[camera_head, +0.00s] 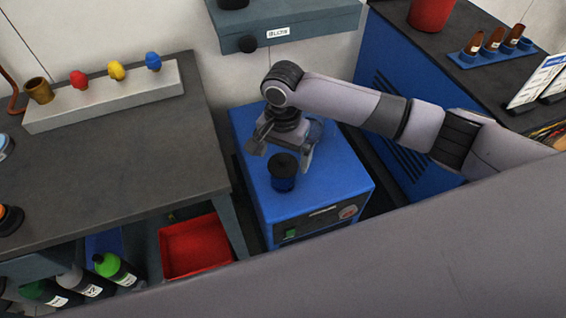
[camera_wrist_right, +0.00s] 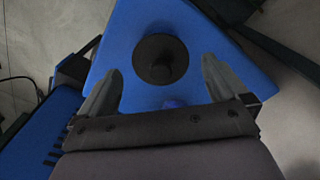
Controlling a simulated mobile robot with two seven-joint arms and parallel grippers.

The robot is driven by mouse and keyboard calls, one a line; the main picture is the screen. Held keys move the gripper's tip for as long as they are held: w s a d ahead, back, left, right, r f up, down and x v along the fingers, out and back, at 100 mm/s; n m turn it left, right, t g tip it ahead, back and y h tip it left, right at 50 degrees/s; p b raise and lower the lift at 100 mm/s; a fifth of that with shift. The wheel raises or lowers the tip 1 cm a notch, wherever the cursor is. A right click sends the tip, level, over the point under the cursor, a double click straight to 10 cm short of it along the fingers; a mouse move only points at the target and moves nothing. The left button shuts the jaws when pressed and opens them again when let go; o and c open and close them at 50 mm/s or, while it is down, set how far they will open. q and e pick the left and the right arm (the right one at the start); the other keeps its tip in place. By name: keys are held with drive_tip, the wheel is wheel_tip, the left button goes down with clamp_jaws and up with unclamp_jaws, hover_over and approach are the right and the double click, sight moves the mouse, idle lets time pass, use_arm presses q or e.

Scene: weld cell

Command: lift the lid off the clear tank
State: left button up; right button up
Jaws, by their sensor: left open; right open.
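The clear tank (camera_head: 284,184) is a small round vessel standing on the blue cabinet, which shows through it. Its dark lid (camera_head: 285,164) has a knob in the middle and sits on top. In the right wrist view the round lid (camera_wrist_right: 160,58) lies between and slightly beyond the fingertips. My right gripper (camera_head: 283,149) is above the lid, open and empty, with one finger to each side. Its spread fingers also show in the right wrist view (camera_wrist_right: 162,66). The tank's walls are mostly hidden under the lid there. My left gripper is not in view.
The blue cabinet (camera_head: 338,185) has free room around the tank. A dark workbench (camera_head: 100,165) stands left, with a grey rack (camera_head: 110,97) of coloured knobs. A red bin (camera_head: 195,247) and bottles are below. A grey shelf (camera_head: 300,25) hangs behind; another dark bench (camera_head: 450,60) stands right.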

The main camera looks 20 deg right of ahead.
drive_tip(key=shift+f, duration=0.7)
drive_tip(key=c, duration=1.1)
drive_tip(key=shift+o, duration=0.2)
